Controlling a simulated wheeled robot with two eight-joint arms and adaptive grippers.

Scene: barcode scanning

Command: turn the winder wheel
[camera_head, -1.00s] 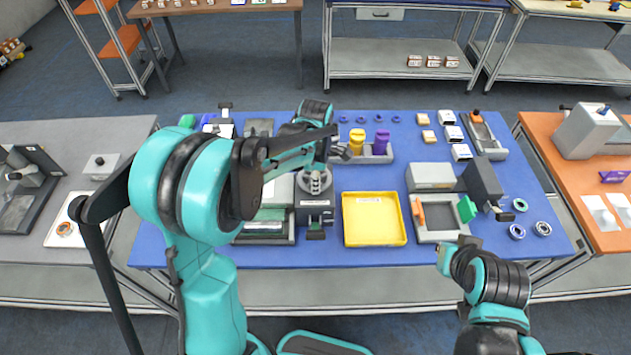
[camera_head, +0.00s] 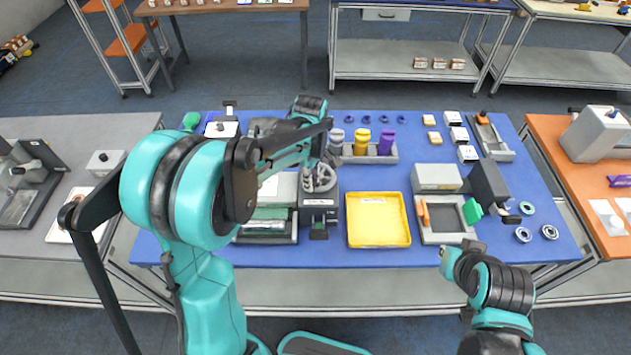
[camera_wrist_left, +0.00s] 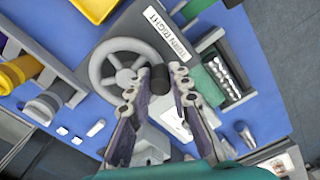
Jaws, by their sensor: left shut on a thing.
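The grey spoked winder wheel (camera_head: 320,180) sits on a dark winder block on the blue table, left of the yellow tray. It also shows in the left wrist view (camera_wrist_left: 98,68). My left gripper (camera_head: 328,160) is at the wheel's far side. In the left wrist view my left gripper (camera_wrist_left: 156,80) has its two fingers on either side of the wheel's dark handle knob (camera_wrist_left: 158,74), shut on it. A white label reading "TURN RIGHT" (camera_wrist_left: 168,32) is beside the wheel. My right gripper (camera_head: 448,258) is near the table's front edge, away from the wheel; its fingers are too small to judge.
A yellow tray (camera_head: 378,243) lies right of the winder. A rack (camera_head: 368,157) with grey, yellow and purple spools stands close behind the wheel. A green-lined box (camera_head: 265,237) is to its left.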

